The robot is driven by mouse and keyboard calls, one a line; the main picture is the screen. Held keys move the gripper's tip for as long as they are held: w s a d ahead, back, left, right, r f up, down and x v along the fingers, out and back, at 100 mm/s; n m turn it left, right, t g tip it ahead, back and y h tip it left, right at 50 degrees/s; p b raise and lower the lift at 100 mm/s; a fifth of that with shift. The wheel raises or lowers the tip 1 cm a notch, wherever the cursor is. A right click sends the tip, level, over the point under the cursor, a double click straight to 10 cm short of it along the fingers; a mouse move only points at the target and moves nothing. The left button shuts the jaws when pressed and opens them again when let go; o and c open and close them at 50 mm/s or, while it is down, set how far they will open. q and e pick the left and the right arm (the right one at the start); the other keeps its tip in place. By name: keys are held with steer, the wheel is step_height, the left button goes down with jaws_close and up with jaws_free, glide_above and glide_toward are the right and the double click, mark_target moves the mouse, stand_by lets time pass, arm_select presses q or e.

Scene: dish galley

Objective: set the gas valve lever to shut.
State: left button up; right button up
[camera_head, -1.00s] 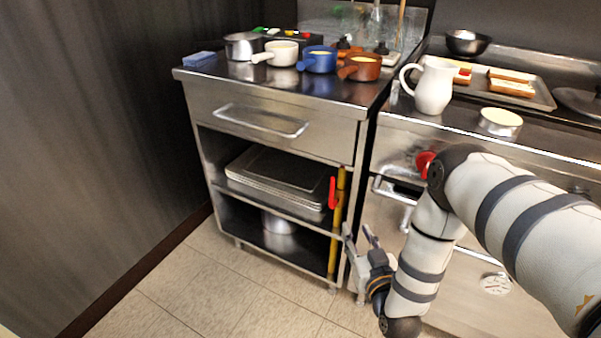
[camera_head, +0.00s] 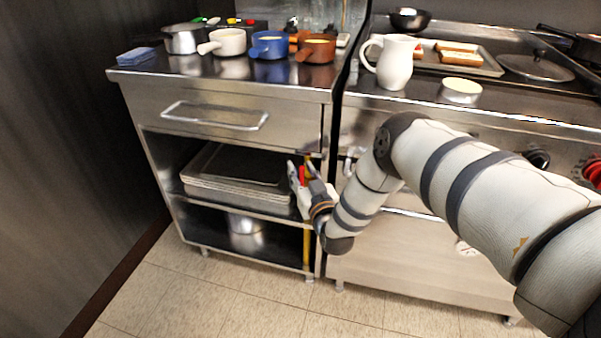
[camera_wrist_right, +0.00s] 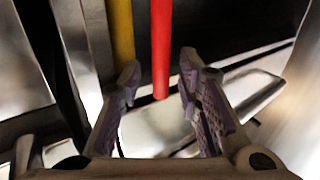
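The gas valve lever (camera_head: 302,175) is a red bar beside the upright yellow gas pipe (camera_head: 307,245) at the right front of the steel shelf unit. In the head view my right gripper (camera_head: 301,168) is at the lever and hides part of it. In the right wrist view the red lever (camera_wrist_right: 161,50) runs along the yellow pipe (camera_wrist_right: 122,38), its free end between the fingers of my right gripper (camera_wrist_right: 160,72). The gripper is open, with a gap on each side of the lever. The valve body is not visible. My left gripper is out of view.
The steel shelf unit (camera_head: 225,92) holds stacked trays (camera_head: 235,180) and a pot (camera_head: 245,225). Pans and a blue sponge (camera_head: 136,56) sit on top. A white pitcher (camera_head: 395,64) stands on the stove at right. The floor (camera_head: 200,300) in front is clear.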

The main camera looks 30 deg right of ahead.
jaws_close()
steer(key=shift+w+a+r, duration=0.1)
steer(key=shift+w, duration=0.05)
